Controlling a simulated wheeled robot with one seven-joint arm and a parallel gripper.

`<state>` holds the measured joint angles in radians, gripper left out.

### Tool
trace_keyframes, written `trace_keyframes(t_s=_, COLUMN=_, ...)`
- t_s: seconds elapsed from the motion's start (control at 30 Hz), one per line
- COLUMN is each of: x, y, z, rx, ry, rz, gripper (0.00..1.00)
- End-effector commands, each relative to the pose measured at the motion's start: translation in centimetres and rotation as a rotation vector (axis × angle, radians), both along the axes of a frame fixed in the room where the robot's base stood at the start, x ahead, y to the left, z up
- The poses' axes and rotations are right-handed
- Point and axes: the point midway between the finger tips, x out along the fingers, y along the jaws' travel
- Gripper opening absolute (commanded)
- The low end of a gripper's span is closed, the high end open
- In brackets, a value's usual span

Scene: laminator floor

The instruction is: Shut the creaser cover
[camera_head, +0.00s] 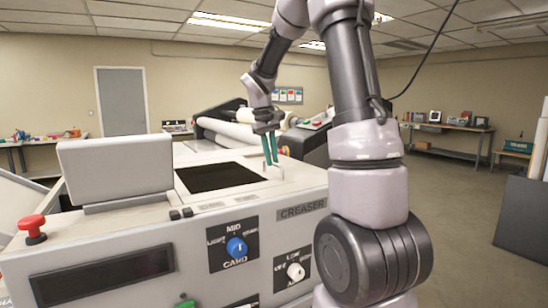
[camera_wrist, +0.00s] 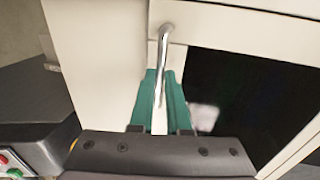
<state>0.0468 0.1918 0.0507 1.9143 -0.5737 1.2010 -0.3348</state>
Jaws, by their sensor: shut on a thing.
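The creaser (camera_head: 303,210) is a pale grey machine with its name on the front. In its top is a dark rectangular opening (camera_head: 215,177), which lies uncovered. A pale panel with a thin metal handle (camera_wrist: 166,50) borders the opening; it looks like the sliding cover, though its edges are hard to tell. My gripper (camera_head: 270,158) reaches down at the far right of the opening, its teal fingers shut on the handle. In the wrist view the fingers (camera_wrist: 161,90) stand on both sides of the handle, with the dark opening to the right. The fingers hide part of the handle.
A raised grey box (camera_head: 115,168) stands left of the opening. A red stop button (camera_head: 33,228) and a blue knob (camera_head: 236,248) are on the creaser. A roller machine (camera_head: 225,130) stands close behind.

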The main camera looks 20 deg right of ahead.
Motion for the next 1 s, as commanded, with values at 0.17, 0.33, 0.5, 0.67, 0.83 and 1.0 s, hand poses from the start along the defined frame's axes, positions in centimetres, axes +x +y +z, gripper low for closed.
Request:
trace_keyframes(t_s=0.17, x=0.0, y=0.6, z=0.1, rx=0.006, ry=-0.001, rz=0.006, gripper=0.38)
trace_keyframes(t_s=0.33, x=0.0, y=0.4, z=0.0, rx=0.005, ry=0.0, rz=0.004, gripper=0.45)
trace_keyframes(t_s=0.5, x=0.0, y=0.4, z=0.1, rx=0.004, ry=0.0, rz=0.004, gripper=0.45)
trace_keyframes(t_s=0.67, x=0.0, y=0.6, z=1.5, rx=0.004, ry=-0.003, rz=0.004, gripper=0.45)
trace_keyframes(t_s=0.83, x=0.0, y=1.3, z=4.8, rx=0.004, ry=-0.005, rz=0.005, gripper=0.45)
trace_keyframes(t_s=1.0, x=-0.1, y=2.0, z=8.0, rx=0.004, ry=-0.005, rz=0.005, gripper=0.45)
